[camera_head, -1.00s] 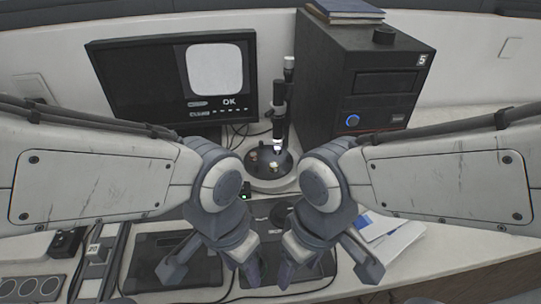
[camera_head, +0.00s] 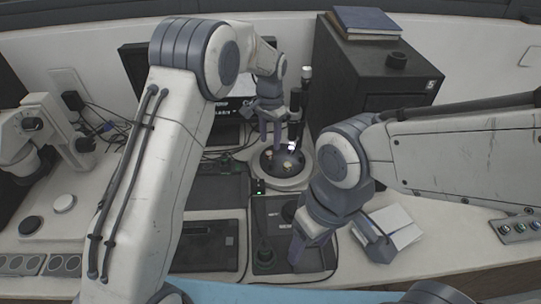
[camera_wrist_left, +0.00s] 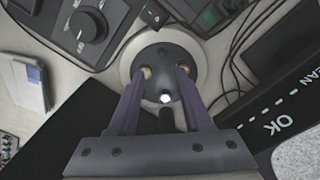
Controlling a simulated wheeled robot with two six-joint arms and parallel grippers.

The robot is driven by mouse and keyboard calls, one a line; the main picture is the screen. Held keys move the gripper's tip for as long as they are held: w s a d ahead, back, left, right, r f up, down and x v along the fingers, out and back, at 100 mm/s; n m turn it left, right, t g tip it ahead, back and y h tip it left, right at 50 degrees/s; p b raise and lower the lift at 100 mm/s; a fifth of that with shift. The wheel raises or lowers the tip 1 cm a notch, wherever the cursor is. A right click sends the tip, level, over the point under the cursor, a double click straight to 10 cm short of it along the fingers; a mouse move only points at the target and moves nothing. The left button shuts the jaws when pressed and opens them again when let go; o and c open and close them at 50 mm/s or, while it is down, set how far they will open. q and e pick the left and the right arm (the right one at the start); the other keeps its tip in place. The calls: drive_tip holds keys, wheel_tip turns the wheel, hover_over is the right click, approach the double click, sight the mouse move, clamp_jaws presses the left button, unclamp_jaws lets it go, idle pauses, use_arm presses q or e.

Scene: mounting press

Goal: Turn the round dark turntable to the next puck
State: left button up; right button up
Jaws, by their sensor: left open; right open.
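The round dark turntable (camera_head: 280,165) sits on a round white base (camera_head: 285,183) at the back middle of the desk. Small pucks (camera_head: 287,167) stand on it. A dark upright column with a bright light at its lower end stands at its back edge. My left gripper (camera_head: 270,140) is open and points down at the turntable's back left. In the left wrist view its two fingers (camera_wrist_left: 160,75) reach over the turntable (camera_wrist_left: 165,60), one on each side; I cannot tell whether they touch it. My right gripper (camera_head: 303,255) is open and empty over the front of the desk.
A black cabinet (camera_head: 375,75) stands right of the turntable, with books (camera_head: 365,22) on top. A monitor is mostly hidden behind my left arm. A microscope (camera_head: 40,135) stands far left.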

sight(270, 164)
use_arm(q)
wheel_tip(270, 164, down, 11)
drive_tip(key=p, duration=0.2)
drive_tip(key=shift+w+r+p, duration=0.15)
drive_tip(key=shift+r+p, duration=0.05)
drive_tip(key=shift+p, duration=0.1)
clamp_jaws()
drive_tip(key=shift+a, duration=0.1)
idle(1.3)
